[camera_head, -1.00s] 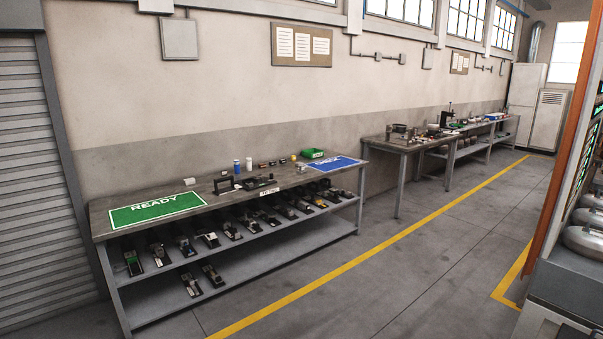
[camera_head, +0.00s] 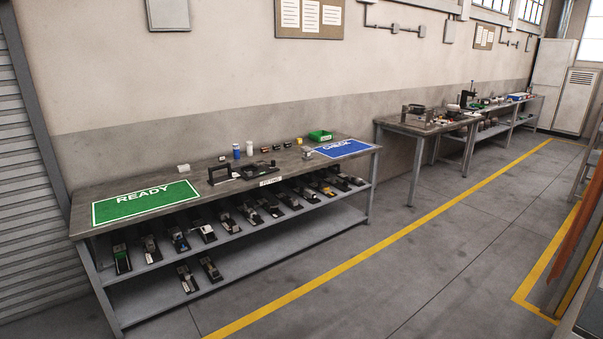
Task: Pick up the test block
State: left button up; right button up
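A long grey workbench (camera_head: 100,238) stands against the wall, with a green READY mat (camera_head: 146,203) at its left end and a blue CHECK mat (camera_head: 344,148) at its right end. A small light-grey block-like item (camera_head: 308,153) lies just left of the blue mat. A black fixture (camera_head: 258,171) stands at the middle of the bench top. I cannot tell at this distance which item is the test block. Neither of my grippers is in view.
Several small dark devices (camera_head: 249,212) line the bench's upper shelf; two more sit on the lower shelf (camera_head: 235,263). A green bin (camera_head: 320,136) and bottles stand at the back. More benches (camera_head: 420,126) stand farther right. The floor in front, with a yellow line (camera_head: 420,222), is clear.

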aim_at(307, 157)
jog(key=i+l+z, duration=0.3)
jog(key=i, duration=0.6)
jog(key=i+z, duration=0.3)
jog(key=i, duration=1.15)
jog(key=i+u, duration=0.1)
jog(key=i, duration=0.55)
jog(key=i+l+u, duration=0.1)
jog(key=i, duration=0.5)
jog(key=i+l, duration=0.1)
jog(key=i, duration=0.55)
jog(key=i+l+u, duration=0.1)
jog(key=i, duration=0.5)
jog(key=i+l+u, duration=0.15)
jog(key=i, duration=0.2)
jog(key=i+l+u, duration=0.15)
jog(key=i, duration=0.15)
